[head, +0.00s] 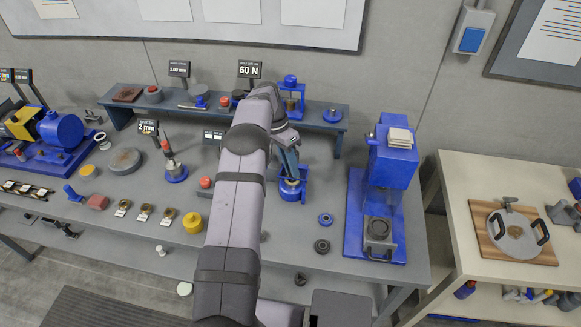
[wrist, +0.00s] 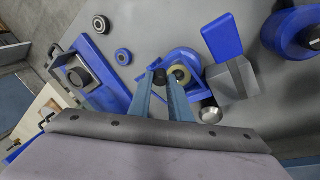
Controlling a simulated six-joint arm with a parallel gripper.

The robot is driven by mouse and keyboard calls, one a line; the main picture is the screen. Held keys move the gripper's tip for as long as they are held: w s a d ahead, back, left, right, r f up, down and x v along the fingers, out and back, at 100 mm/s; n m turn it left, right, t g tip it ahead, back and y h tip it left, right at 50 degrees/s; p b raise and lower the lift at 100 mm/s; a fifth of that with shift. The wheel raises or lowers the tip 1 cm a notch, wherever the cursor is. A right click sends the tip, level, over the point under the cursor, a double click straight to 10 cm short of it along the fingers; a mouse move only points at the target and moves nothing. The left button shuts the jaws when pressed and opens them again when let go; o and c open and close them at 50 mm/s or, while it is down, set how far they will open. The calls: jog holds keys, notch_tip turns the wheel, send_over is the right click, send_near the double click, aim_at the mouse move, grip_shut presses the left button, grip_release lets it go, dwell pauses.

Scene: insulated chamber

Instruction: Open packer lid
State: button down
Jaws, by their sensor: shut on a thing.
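The small blue packer (head: 293,191) stands on the grey bench at the middle right. It also shows in the wrist view (wrist: 185,55), as a rounded blue body with a tan ring (wrist: 181,74) at its opening. My gripper (head: 291,172) reaches down onto the packer from above. In the wrist view my gripper (wrist: 163,76) has its two blue-grey fingers at the packer's edge, shut on a small dark knob-like part (wrist: 159,78). The fingers and the arm hide part of the packer, and I cannot tell how far its lid is raised.
A blue press (head: 390,165) stands to the right, with a blue ring (head: 325,219) and a dark ring (head: 321,246) between it and the packer. A raised shelf (head: 330,122) runs behind. A grey block (wrist: 235,78) with a blue handle lies close to the packer.

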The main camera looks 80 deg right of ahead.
jog(key=shift+r, duration=0.1)
jog(key=c, duration=1.6)
grip_release()
jog(key=shift+c, duration=0.2)
jog(key=b+v, duration=0.2)
jog(key=v, duration=0.5)
jog(key=shift+r, duration=0.15)
jog(key=shift+o, duration=0.3)
jog(key=shift+d, duration=0.1)
